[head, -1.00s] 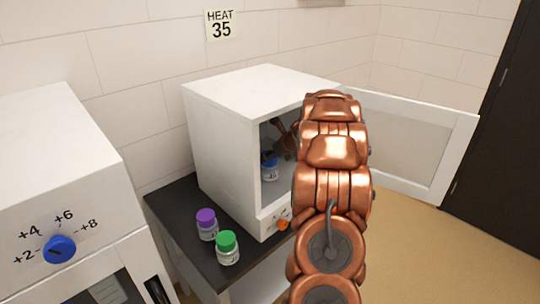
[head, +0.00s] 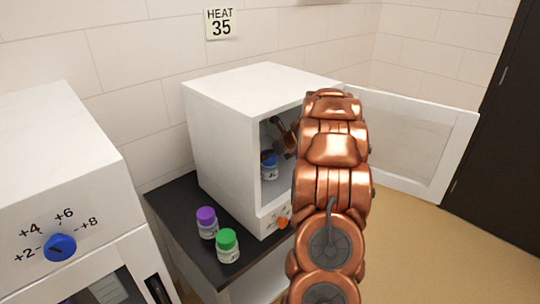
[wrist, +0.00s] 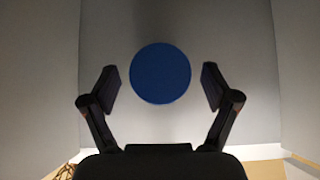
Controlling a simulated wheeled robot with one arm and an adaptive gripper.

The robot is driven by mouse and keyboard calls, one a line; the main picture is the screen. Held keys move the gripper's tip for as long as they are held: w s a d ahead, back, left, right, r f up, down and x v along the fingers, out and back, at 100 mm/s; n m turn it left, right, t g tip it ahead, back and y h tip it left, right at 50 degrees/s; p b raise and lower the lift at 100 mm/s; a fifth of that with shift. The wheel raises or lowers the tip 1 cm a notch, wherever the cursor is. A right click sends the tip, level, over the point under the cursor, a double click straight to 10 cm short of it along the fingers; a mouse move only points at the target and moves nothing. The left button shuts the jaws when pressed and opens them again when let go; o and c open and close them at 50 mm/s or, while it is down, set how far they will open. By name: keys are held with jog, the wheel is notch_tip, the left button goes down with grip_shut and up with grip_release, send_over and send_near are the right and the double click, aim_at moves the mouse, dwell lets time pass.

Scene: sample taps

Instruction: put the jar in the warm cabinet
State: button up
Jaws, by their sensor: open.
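The white warm cabinet (head: 222,150) stands on a dark-topped table under a "HEAT 35" sign, with its door (head: 410,145) swung open to the right. A blue-lidded jar (head: 269,168) stands upright inside it. In the wrist view the jar's round blue lid (wrist: 160,73) lies between and slightly ahead of the fingers. My gripper (wrist: 160,85) is open around the lid, with a gap on each side. In the head view my copper arm reaches into the cabinet and hides part of the opening.
A purple-lidded jar (head: 207,222) and a green-lidded jar (head: 227,245) stand on the black table top (head: 175,205) in front of the cabinet. A white unit with a blue knob (head: 60,248) is at the left. The open door borders my arm's right side.

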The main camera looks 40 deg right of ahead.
jog(key=b+v, duration=0.1)
jog(key=v, duration=0.6)
jog(key=shift+s+r, duration=0.2)
jog(key=shift+r, duration=0.15)
jog(key=shift+a, duration=0.1)
dwell(0.4)
